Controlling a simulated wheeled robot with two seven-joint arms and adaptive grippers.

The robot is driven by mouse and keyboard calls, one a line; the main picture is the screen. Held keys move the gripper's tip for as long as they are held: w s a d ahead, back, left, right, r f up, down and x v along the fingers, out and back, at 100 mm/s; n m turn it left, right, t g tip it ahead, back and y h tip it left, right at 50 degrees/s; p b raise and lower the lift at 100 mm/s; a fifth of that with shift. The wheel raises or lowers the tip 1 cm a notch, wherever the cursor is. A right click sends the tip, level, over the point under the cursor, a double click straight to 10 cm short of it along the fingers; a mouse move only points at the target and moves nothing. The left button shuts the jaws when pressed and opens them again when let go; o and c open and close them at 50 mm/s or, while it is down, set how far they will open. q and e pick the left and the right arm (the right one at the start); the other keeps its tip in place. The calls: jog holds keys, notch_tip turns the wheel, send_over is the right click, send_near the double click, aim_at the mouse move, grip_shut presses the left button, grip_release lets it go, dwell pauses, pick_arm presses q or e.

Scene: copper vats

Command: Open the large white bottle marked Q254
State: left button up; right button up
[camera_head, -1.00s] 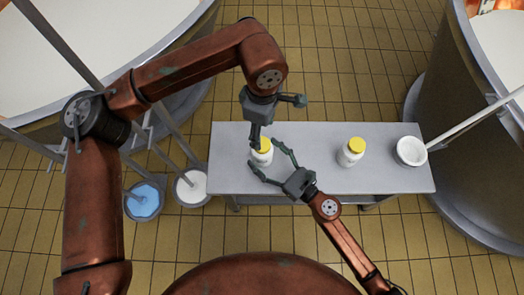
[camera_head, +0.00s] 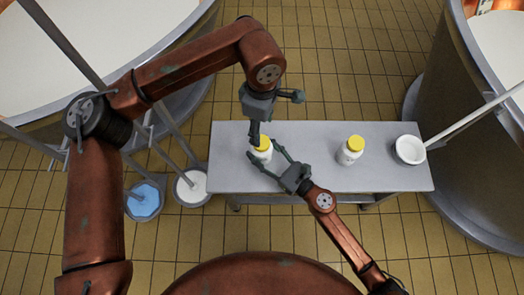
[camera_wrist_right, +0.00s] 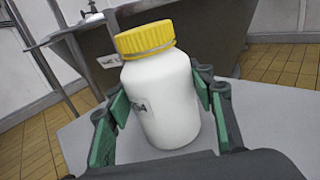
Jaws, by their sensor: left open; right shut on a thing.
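A white bottle with a yellow cap (camera_head: 264,153) stands at the left of the grey table. In the right wrist view the bottle (camera_wrist_right: 165,98) fills the middle, its cap still on. Its label is mostly turned away and cannot be read. My right gripper (camera_head: 268,158) is shut on the bottle's body, with green-padded fingers (camera_wrist_right: 158,115) on either side. My left gripper (camera_head: 276,117) is open and empty above the bottle, one finger covering part of the cap in the head view. A second white bottle with a yellow cap (camera_head: 350,151) stands right of it, its label unreadable.
The grey table (camera_head: 315,182) has bare room between the bottles. A white bowl (camera_head: 410,150) sits at its right end, near a long pole (camera_head: 470,122). Large vats stand left and right (camera_head: 455,150). Blue (camera_head: 144,201) and white (camera_head: 191,187) buckets stand on the floor left.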

aim_at(262, 142)
jog(key=shift+f, duration=0.15)
grip_shut()
pick_arm(q)
jog(key=m, duration=0.6)
jog(key=shift+m, duration=0.3)
jog(key=m, duration=0.6)
jog(key=shift+f+m, duration=0.1)
jog(key=shift+m, duration=0.3)
pick_arm(e)
jog(key=shift+f, duration=0.1)
pick_arm(q)
jog(key=shift+f, duration=3.9)
jog(key=shift+c, duration=0.2)
